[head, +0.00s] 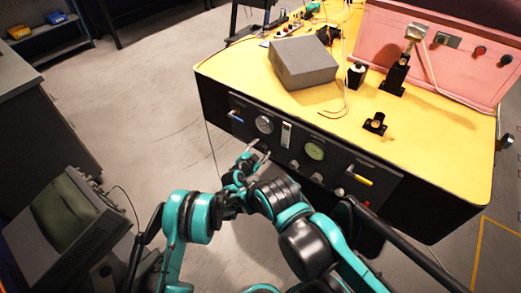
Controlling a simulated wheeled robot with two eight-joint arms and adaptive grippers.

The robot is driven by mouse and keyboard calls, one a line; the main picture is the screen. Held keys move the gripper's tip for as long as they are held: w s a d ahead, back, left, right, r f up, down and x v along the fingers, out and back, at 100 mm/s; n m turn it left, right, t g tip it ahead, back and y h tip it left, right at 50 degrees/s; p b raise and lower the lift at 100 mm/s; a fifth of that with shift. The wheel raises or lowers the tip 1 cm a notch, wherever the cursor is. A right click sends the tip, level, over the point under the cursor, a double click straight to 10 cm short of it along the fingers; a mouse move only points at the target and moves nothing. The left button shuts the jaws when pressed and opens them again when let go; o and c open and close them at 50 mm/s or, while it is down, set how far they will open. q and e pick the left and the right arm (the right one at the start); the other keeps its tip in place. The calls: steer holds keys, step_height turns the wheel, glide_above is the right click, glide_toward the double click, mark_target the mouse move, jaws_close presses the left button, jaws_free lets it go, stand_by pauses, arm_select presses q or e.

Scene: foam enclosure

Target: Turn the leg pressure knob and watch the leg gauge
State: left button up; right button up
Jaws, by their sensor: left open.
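A dark control panel (278,147) covers the front of the yellow-topped bench. It carries a pale round gauge (264,124) on the left and a greenish round gauge (315,150) further right. Several small knobs, one of them a silver knob (293,165), sit in a row below the gauges. Labels and needles are too small to read, so I cannot tell which gauge or knob is the leg one. My left gripper (257,160) is open and empty-looking in front of the panel, below the pale gauge. I cannot tell whether it touches anything. My right gripper does not show.
A blue handle (236,119) and a yellow handle (358,178) stick out of the panel's ends. The yellow bench top (345,115) bears a grey block (303,65) and black fixtures. A pink housing (450,55) stands behind. A monitor (65,225) is at lower left. Grey floor lies left of the bench.

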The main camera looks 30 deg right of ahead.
arm_select(q)
steer(key=v, duration=1.2)
steer(key=shift+w, duration=0.1)
steer(key=a+r+n+y, duration=0.35)
steer(key=a+r, duration=0.55)
steer(key=a, duration=0.3)
steer(key=a+r+n+y, duration=0.2)
steer(key=a+r+n, duration=0.2)
steer(key=a+r, duration=0.65)
steer(key=s+a+n+g+y, duration=0.1)
steer(key=s+a+n+y, duration=0.5)
steer(key=s+a, duration=1.6)
steer(key=a+f+n, duration=0.1)
steer(key=a+n, duration=0.2)
steer(key=n, duration=0.1)
steer(key=shift+a, duration=0.35)
steer(key=shift+d+n, duration=0.1)
steer(key=shift+n, duration=0.15)
